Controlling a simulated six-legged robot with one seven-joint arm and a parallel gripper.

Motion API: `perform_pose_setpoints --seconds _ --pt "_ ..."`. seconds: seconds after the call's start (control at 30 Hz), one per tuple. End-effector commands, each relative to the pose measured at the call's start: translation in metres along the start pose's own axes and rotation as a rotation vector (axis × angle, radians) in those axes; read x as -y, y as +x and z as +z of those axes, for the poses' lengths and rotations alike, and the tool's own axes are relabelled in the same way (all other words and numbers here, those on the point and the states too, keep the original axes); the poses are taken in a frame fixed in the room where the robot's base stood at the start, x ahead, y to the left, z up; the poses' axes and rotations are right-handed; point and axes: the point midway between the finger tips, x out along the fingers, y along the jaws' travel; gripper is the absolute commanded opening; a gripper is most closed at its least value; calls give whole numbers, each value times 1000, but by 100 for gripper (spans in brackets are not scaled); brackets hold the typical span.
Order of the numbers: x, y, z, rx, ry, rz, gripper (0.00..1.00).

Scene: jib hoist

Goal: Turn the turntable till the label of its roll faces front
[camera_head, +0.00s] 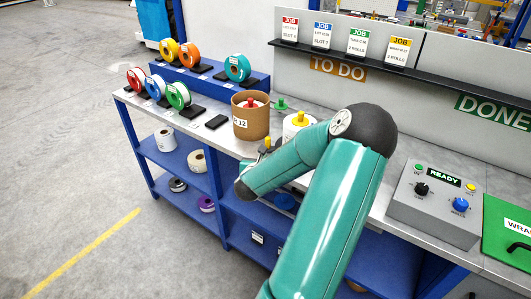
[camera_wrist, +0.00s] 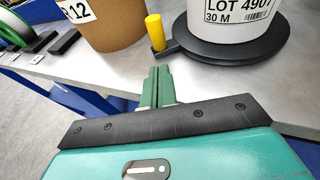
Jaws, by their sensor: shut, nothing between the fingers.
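The black turntable (camera_wrist: 232,50) sits at the bench edge and carries a white roll (camera_wrist: 208,22). The roll's label (camera_wrist: 238,12), with "LOT 4907" and "30 M", shows on the side towards the wrist camera, right of the roll's middle and cut by the top edge. A yellow peg (camera_wrist: 155,32) stands upright on a black arm at the turntable's left. My gripper (camera_wrist: 158,72) is shut and empty, just below the peg in the wrist view, with a gap between. In the head view, the white roll (camera_head: 292,131) is partly hidden by my arm; the peg (camera_head: 268,142) shows beside it.
A brown tub (camera_head: 250,122) marked 12 stands close left of the turntable. Coloured spools (camera_head: 178,95) sit on stands further left. A control box (camera_head: 436,205) reading "READY" and a green mat (camera_head: 510,225) lie at the right. A shelf with job cards (camera_head: 358,42) runs behind.

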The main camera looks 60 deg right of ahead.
Motion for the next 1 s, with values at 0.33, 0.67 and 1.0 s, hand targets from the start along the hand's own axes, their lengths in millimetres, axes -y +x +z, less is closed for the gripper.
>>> perform_pose_setpoints --seconds 0.33,0.67,1.0 --pt "3 35 12 0 1 -1 0" --pt "3 36 12 0 0 0 0" --pt "-9 55 18 0 -1 0 0"
